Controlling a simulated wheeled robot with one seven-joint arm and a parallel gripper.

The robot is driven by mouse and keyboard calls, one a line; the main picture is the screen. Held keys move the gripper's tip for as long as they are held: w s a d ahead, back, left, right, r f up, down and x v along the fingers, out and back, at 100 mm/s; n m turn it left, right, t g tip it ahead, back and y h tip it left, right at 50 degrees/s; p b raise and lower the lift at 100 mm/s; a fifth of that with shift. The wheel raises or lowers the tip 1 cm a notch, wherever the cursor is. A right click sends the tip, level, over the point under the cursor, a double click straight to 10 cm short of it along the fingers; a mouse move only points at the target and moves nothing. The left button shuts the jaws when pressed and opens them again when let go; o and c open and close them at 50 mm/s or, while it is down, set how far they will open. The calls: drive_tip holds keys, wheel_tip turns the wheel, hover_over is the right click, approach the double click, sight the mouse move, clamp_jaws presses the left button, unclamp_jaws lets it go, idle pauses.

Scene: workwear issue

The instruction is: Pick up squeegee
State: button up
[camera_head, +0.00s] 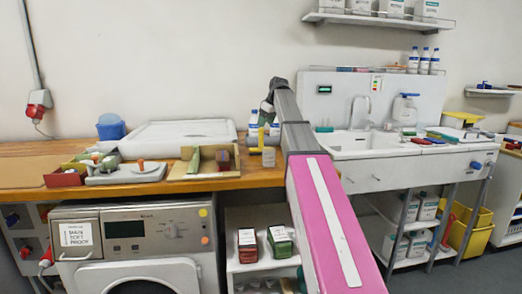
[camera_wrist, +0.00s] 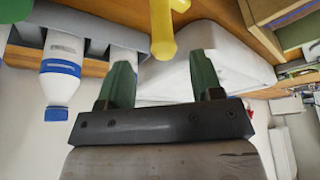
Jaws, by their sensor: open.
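A yellow upright thing (camera_head: 262,133) stands on the wooden counter beside bottles; it may be the squeegee, but its shape is too small to confirm. In the wrist view a yellow handle-like piece (camera_wrist: 162,28) with a short side arm shows near the top middle, beyond the fingertips. My gripper (camera_wrist: 163,78) is open, its two green fingers apart with nothing between them. The yellow piece lies roughly in line with the gap and apart from the fingers. In the head view my gripper (camera_head: 267,106) is small and partly hidden by my arm, above the yellow thing.
White bottles with blue caps (camera_wrist: 62,70) stand close by in a grey holder (camera_wrist: 90,22); the wrist picture is upside down. A large white box-like thing (camera_head: 178,136) and a wooden tray (camera_head: 178,172) are left on the counter (camera_head: 240,181). A sink (camera_head: 365,142) is right.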

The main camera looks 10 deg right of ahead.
sight(261, 132)
drive_tip(key=shift+x, duration=3.15)
drive_tip(key=shift+s+a, duration=0.1)
drive_tip(key=shift+a, duration=0.05)
drive_tip(key=shift+c, duration=0.2)
clamp_jaws()
